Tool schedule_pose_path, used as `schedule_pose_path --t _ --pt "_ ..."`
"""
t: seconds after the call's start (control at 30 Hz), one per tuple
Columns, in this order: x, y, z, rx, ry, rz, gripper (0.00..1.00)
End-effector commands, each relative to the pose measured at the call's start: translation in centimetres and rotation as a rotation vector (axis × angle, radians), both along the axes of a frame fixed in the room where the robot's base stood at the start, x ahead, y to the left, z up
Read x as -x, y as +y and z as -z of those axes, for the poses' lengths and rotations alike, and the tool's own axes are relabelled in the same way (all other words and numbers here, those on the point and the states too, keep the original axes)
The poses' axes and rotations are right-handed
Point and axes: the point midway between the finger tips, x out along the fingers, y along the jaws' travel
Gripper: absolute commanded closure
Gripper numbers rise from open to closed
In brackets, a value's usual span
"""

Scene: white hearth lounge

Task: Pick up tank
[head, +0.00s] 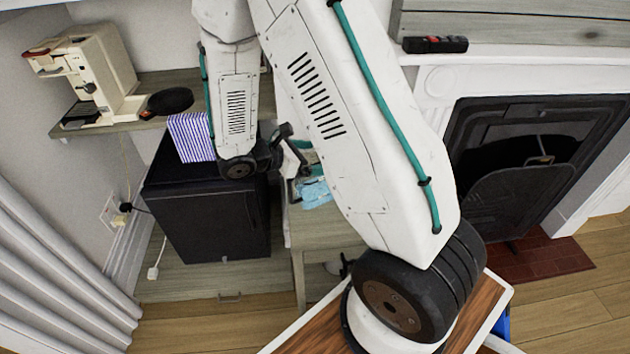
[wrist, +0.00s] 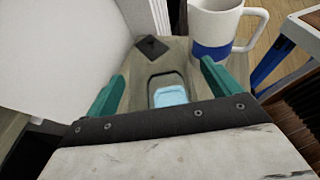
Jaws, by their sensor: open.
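A grey open-topped container with a dark rounded rim (wrist: 152,78) lies between my fingers in the wrist view; it appears to be the tank. Light blue shows inside it. My gripper (wrist: 163,72) is open, its two teal fingers left and right of the container with gaps on both sides. I cannot tell how far above it they are. In the head view my arm hides much of this spot; a light blue patch (head: 316,193) shows below the wrist on the narrow table (head: 330,233).
A white mug with a blue band (wrist: 212,28) stands close beyond the right finger. A small dark flat piece (wrist: 152,47) lies ahead. A coffee machine (head: 100,75) sits on the shelf; a fireplace is right.

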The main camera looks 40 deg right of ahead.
Motion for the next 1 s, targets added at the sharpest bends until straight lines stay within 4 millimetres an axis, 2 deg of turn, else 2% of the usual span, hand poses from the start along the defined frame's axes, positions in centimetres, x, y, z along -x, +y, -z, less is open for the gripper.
schedule_pose_path --t 0.27,0.57,0.6,0.83,1.0 --pt "0.1 -0.4 0.2 0.0 0.001 -0.001 0.11" --pt "0.1 -0.3 0.2 -0.001 -0.001 -0.001 0.94" --pt "0.0 -0.3 0.1 0.0 0.0 -0.001 0.97" --pt "0.0 -0.3 0.0 0.0 -0.002 -0.001 0.97" --pt "0.0 -0.2 -0.9 0.0 -0.003 -0.002 0.97"
